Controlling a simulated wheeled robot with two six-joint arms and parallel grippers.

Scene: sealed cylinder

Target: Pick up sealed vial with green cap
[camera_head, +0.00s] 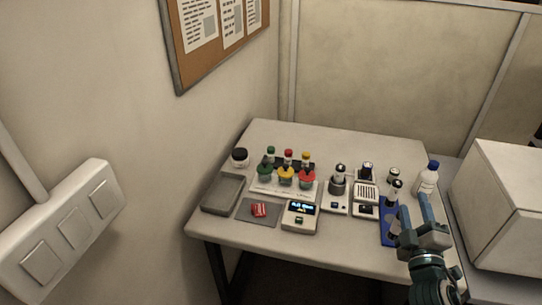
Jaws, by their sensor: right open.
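A small vial with a green cap (270,152) stands upright at the left of a back row, with a red-capped vial (288,155) and a yellow-capped one (306,157) beside it. In front of it stands a larger green-topped item (264,169) on a pale rack (262,187); whether either is sealed is too small to tell. My right gripper (413,212) is open and empty over the table's right side, well to the right of the vials. My left gripper is not in view.
Yellow (286,176) and red (307,179) items share the rack. In front lie a grey tray (222,207), a small red object (259,210) and a display device (300,215).

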